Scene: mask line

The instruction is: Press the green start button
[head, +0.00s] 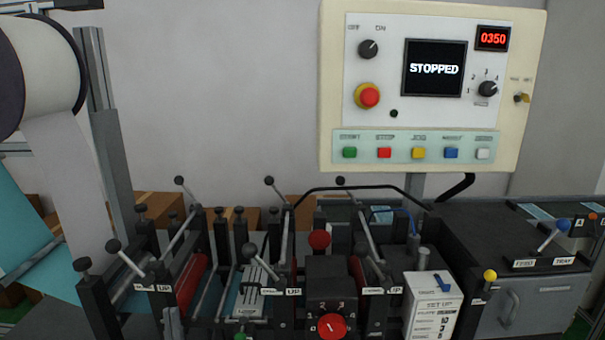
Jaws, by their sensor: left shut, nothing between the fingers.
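The green start button (349,152) is the leftmost in the row of buttons along the bottom of the cream control panel (420,118). Its label above is blurred. The panel's screen (433,69) reads STOPPED. My left gripper (172,323) shows only as a small grey tip at the bottom edge, left of the middle. It is shut and empty, low in front of the machine and well below and left of the green button. Most of it is cut off by the frame. My right gripper is not in view.
A red stop button (384,153) sits right of the green one, then yellow, blue and white buttons. A red emergency knob (368,96) is above. Black-knobbed levers (270,182) and a black bar (360,189) rise below the panel. A white roll (38,75) hangs at left.

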